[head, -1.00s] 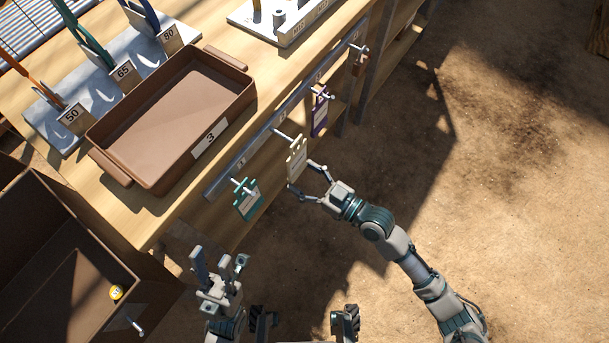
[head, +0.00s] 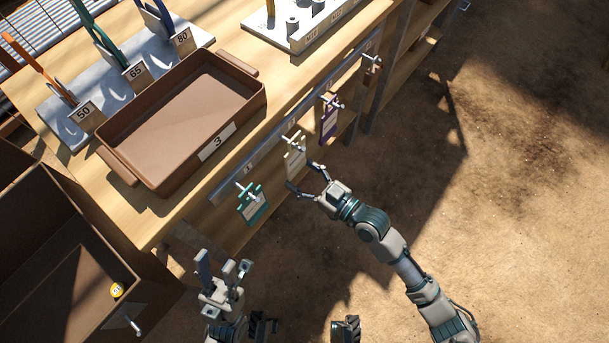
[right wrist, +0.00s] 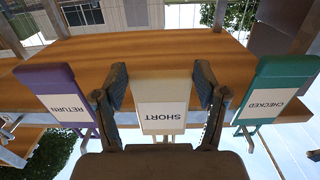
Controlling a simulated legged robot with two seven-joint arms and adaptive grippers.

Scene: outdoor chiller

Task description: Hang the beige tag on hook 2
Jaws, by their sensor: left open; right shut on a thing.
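The beige tag (head: 294,158) is at the front rail, between the green and purple tags. In the right wrist view its label reads SHORT upside down on the beige tag (right wrist: 163,125). My right gripper (head: 299,174) is shut on it, one finger at each side edge, as the right wrist view of the gripper (right wrist: 162,88) shows. A peg hook (head: 287,140) meets the tag's top end; I cannot tell whether the peg is through its hole. The hook's number is not readable. My left gripper (head: 224,268) is open and empty, low and left of the tag.
A green tag (head: 252,207) marked CHECKED and a purple tag (head: 328,120) marked RETURN hang on neighbouring hooks. A brown tag (head: 372,68) hangs farther along the rail (head: 228,183). A brown tray (head: 130,165) marked 3 stands on the bench above. Open ground lies right.

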